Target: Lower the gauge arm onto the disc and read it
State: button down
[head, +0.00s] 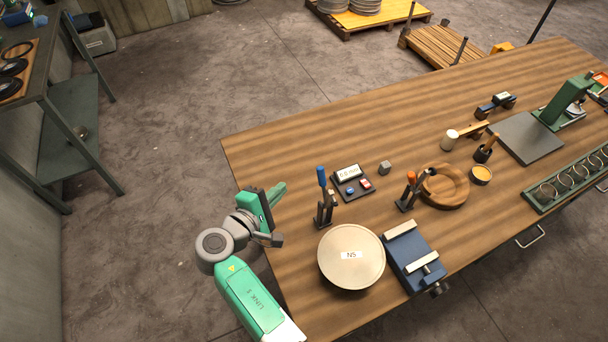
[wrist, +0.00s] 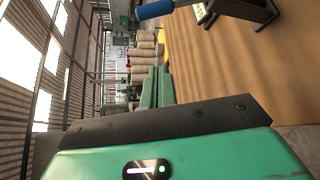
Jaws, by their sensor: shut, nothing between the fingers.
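A pale round disc (head: 350,275) labelled "N5" lies near the table's front left. Behind it stands a dark upright fixture (head: 324,212) with a blue handle (head: 321,176) pointing up; I cannot tell whether this is the gauge arm. A dark readout box (head: 352,183) beside it has a small display, red and blue buttons, and digits too small to read surely. My gripper (head: 280,188) is shut and empty at the table's left edge, left of the blue handle and apart from it. In the wrist view its green fingers (wrist: 156,85) are together, and the blue handle (wrist: 155,10) shows at the top.
A second fixture with an orange handle (head: 411,177) stands beside a round wooden ring (head: 462,188). A blue vise (head: 408,252) is right of the disc. A small grey block (head: 385,167), a mallet (head: 452,140) and a green rack (head: 570,180) are further right. The table's far left is clear.

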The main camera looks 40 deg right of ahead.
aim_at(325, 191)
jog(key=b+x, duration=0.1)
jog(key=x, duration=0.9)
jog(key=shift+s+a+r+p, duration=0.1)
jog(key=shift+s+r+p, duration=0.25)
jog(key=shift+s, duration=0.25)
jog(key=shift+s+a+r+p, duration=0.1)
jog(key=shift+s+r+p, duration=0.2)
jog(key=shift+s, duration=0.35)
jog(key=shift+s+r+p, duration=0.3)
jog(key=shift+s+p, duration=0.05)
jog(key=shift+s, duration=0.25)
jog(key=shift+s, duration=0.1)
